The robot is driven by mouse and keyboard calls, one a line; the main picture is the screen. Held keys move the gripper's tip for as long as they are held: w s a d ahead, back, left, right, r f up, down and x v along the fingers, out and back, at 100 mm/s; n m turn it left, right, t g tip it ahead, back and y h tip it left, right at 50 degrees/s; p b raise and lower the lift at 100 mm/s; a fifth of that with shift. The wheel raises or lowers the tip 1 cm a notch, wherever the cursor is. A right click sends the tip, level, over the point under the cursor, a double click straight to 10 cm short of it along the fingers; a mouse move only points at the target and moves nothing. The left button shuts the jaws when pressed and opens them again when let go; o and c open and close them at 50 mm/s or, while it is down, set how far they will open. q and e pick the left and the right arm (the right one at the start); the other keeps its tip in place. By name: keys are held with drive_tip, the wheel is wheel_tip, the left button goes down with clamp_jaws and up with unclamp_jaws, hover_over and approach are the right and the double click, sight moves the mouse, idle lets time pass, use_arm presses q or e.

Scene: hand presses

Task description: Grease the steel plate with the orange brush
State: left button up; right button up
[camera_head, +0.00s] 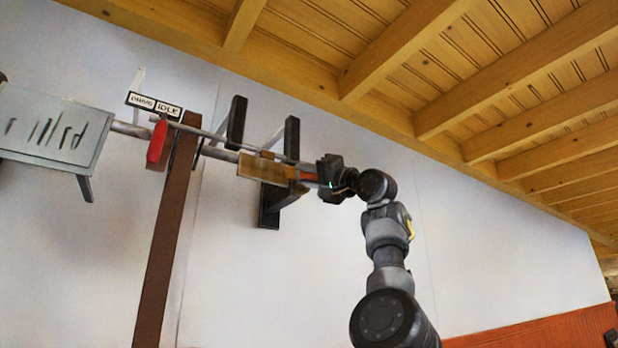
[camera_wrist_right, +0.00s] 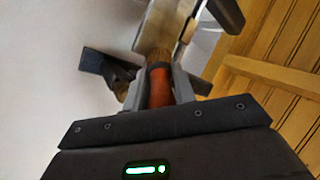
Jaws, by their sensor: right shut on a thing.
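The orange brush (camera_head: 308,176) is in my right gripper (camera_head: 328,172). In the right wrist view, the gripper (camera_wrist_right: 160,92) has its fingers on both sides of the orange handle (camera_wrist_right: 160,84). Brown bristles (camera_wrist_right: 159,57) point away from the gripper. They meet or overlap the near end of a flat plate (camera_wrist_right: 157,25), which looks pale grey with a brownish tint there. In the head view this plate (camera_head: 261,167) looks mostly golden brown. Whether the bristles press on it I cannot tell. My left gripper is not in view.
Dark brackets (camera_head: 236,122) flank the plate. A grey slotted panel (camera_head: 50,126) is at far left. Wooden beams run above.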

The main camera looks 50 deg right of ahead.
sight(295, 172)
drive_tip(key=shift+w+a+f+b, duration=0.1)
drive_tip(key=shift+w+a+b, duration=0.2)
drive_tip(key=shift+a, duration=0.45)
drive_tip(key=shift+w+a, duration=0.2)
drive_tip(key=shift+a, duration=0.5)
drive_tip(key=shift+a, duration=0.1)
drive_tip(key=shift+w+a+b, duration=0.2)
drive_tip(key=shift+a+b, duration=0.35)
drive_tip(key=shift+w+a, duration=0.2)
drive_tip(key=shift+a, duration=0.35)
drive_tip(key=shift+w+a, duration=0.15)
drive_tip(key=shift+a, duration=0.35)
